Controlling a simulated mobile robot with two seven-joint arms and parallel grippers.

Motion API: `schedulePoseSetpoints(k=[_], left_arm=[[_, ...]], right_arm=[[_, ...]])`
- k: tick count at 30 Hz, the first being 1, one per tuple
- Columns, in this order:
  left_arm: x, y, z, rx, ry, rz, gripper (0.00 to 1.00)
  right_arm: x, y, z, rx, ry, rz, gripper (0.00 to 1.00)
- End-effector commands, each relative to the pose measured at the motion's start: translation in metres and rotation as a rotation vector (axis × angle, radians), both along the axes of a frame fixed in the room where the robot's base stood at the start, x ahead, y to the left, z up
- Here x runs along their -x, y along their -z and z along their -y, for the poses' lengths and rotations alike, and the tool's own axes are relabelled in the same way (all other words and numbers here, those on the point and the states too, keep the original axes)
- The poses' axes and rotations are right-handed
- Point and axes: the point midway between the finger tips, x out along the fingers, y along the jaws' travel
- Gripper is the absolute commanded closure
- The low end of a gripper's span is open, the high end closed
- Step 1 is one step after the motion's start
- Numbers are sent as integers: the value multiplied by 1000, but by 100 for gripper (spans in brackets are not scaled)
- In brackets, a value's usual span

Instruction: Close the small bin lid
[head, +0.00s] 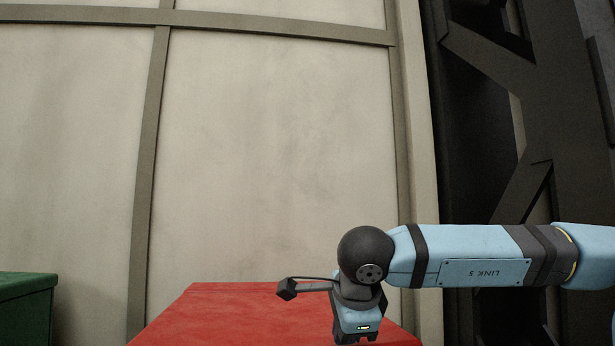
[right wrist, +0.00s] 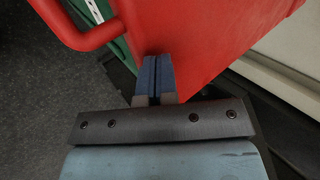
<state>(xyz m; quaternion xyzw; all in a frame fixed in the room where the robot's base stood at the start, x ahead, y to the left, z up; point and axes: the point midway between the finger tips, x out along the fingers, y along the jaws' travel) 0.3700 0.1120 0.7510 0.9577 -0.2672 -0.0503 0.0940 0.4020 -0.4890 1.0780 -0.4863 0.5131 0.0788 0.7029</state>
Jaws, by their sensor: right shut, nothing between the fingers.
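A red lid (head: 240,310) shows at the bottom of the head view, its lower part cut off by the frame edge. In the right wrist view the red lid (right wrist: 215,35) fills the upper middle, with a red bar handle (right wrist: 88,38) at its left. Whether it is fully closed cannot be told. My right gripper (right wrist: 158,72) is shut and empty, its blue fingertips at the lid's near edge; contact cannot be told. In the head view my right gripper (head: 357,336) points down over the lid's right part, fingertips cut off. My left gripper is not in view.
A green box (head: 27,305) stands at the far left of the head view. Green parts (right wrist: 120,45) show beside the red lid in the right wrist view. A pale panelled wall (head: 270,150) stands behind. Dark floor (right wrist: 45,100) lies open at the left of the wrist view.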

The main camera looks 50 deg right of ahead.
Motion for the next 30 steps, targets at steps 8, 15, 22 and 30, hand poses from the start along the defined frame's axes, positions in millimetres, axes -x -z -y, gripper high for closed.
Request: schedulePoseSetpoints(k=[8, 15, 22, 30], left_arm=[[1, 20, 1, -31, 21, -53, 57], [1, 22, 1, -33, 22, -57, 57], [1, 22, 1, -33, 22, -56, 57], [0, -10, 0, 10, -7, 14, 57]], right_arm=[[-1, 22, 0, -3, -1, -8, 100], [0, 27, 0, -7, -3, -18, 100], [0, 27, 0, -8, -4, -17, 100], [-1, -15, 5, 4, 0, 5, 100]])
